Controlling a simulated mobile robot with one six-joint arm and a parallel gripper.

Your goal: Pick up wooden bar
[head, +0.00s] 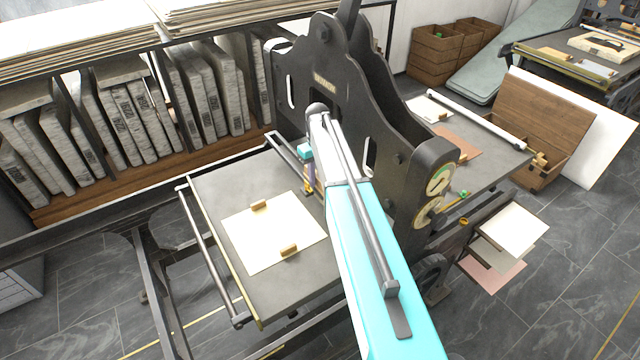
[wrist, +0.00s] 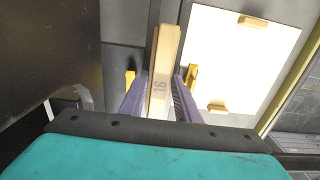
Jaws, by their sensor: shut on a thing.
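The wooden bar (wrist: 164,50) is pale, long and narrow, with "16" marked on its side. In the wrist view it stands between the purple fingers of my gripper (wrist: 161,80), which have yellow tips. My gripper is shut on it. In the head view my gripper (head: 309,182) is over the right part of the grey press bed, close to the dark press frame.
A white sheet (head: 270,236) lies on the press bed (head: 222,187), with two small wooden blocks (head: 259,205) (head: 289,250) on it. The dark press frame (head: 330,75) rises just behind and right of my gripper. Stone slabs (head: 130,120) fill a rack at left.

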